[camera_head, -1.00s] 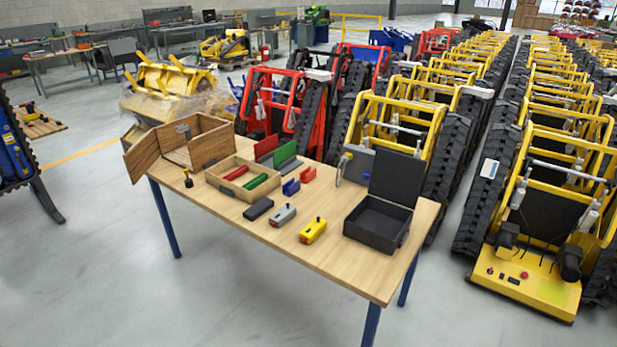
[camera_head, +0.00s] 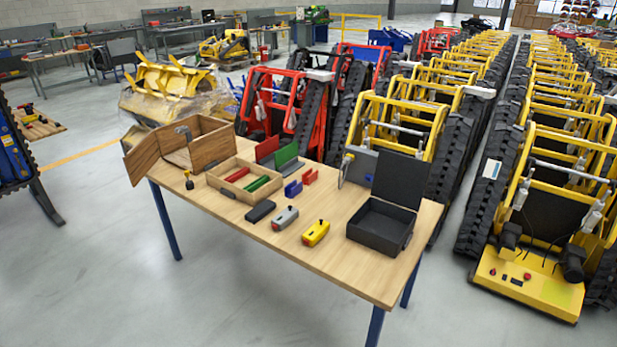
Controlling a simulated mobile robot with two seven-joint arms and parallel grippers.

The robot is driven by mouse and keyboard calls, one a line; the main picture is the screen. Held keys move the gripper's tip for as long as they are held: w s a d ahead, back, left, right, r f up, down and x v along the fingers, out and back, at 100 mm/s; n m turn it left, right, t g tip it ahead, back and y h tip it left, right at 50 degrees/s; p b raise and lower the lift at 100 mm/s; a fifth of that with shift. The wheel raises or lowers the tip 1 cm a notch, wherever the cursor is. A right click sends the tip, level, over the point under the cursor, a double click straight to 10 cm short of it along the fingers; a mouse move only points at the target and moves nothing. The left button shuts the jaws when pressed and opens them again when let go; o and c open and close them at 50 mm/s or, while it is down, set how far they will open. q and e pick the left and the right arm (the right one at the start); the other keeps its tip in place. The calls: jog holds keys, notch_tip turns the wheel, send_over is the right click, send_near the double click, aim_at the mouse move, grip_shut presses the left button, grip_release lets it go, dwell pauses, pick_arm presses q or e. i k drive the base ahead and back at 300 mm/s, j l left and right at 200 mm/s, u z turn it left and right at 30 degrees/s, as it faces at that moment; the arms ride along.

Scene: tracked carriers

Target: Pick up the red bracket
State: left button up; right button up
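The red bracket (camera_head: 310,177) is a small U-shaped piece standing on the wooden table (camera_head: 270,245), near its back edge. A blue bracket (camera_head: 293,189) of similar shape stands just in front and to the left of it. Nothing visibly covers the red bracket. Neither of my grippers is in view.
Left of the brackets is a wooden tray (camera_head: 222,189) with red and green pieces, and an open wooden box (camera_head: 215,152). An open black case (camera_head: 379,240) stands right. Black, grey (camera_head: 285,218) and yellow (camera_head: 316,233) blocks lie in front. The table's front strip is clear.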

aim_at(310, 177)
jog(key=i+j, duration=1)
jog(key=j, duration=0.15)
jog(key=i+j+z, duration=0.1)
jog(key=i+j, duration=0.4)
jog(key=j, duration=0.1)
